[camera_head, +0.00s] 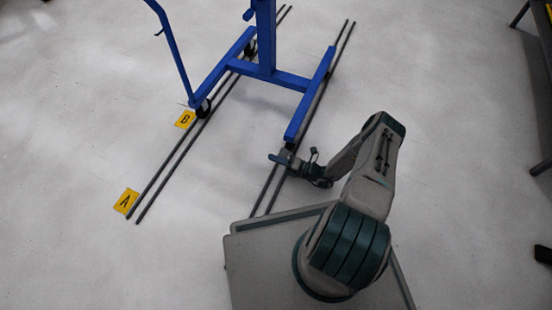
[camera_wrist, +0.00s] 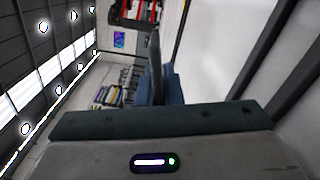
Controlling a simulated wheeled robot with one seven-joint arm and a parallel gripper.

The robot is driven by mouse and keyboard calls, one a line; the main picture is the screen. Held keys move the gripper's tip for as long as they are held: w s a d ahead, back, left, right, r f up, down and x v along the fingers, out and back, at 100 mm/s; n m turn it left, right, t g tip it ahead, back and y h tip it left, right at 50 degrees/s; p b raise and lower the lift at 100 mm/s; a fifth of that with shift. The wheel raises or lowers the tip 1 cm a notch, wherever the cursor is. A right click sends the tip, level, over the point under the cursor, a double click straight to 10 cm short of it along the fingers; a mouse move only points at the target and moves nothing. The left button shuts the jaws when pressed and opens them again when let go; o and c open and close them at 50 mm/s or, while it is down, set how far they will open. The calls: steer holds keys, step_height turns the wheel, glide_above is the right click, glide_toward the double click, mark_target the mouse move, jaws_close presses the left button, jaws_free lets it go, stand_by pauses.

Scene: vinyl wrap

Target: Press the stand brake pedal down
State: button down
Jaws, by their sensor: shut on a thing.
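The blue stand (camera_head: 267,70) stands upright on casters over the floor rails. Its nearest leg (camera_head: 307,105) ends just beyond my gripper (camera_head: 277,157). My gripper is low near the floor, by the caster at this leg end. It is shut on a small part there, seemingly the stand brake pedal, too small and dark to make out clearly or to tell if it is pressed. In the wrist view, my gripper (camera_wrist: 160,85) shows only partly behind the wrist housing, and the pedal is hidden.
Dark rails (camera_head: 160,187) run along the floor on both sides of the stand. Yellow labels A (camera_head: 126,201) and B (camera_head: 185,119) lie by the left rails. A dark table (camera_head: 541,40) stands at the far right. The floor between is clear.

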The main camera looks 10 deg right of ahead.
steer(key=c, duration=1.6)
jaws_free()
steer(key=shift+d, duration=0.1)
steer(key=p+v, duration=0.3)
steer(key=v, duration=1)
steer(key=shift+s+d, duration=0.3)
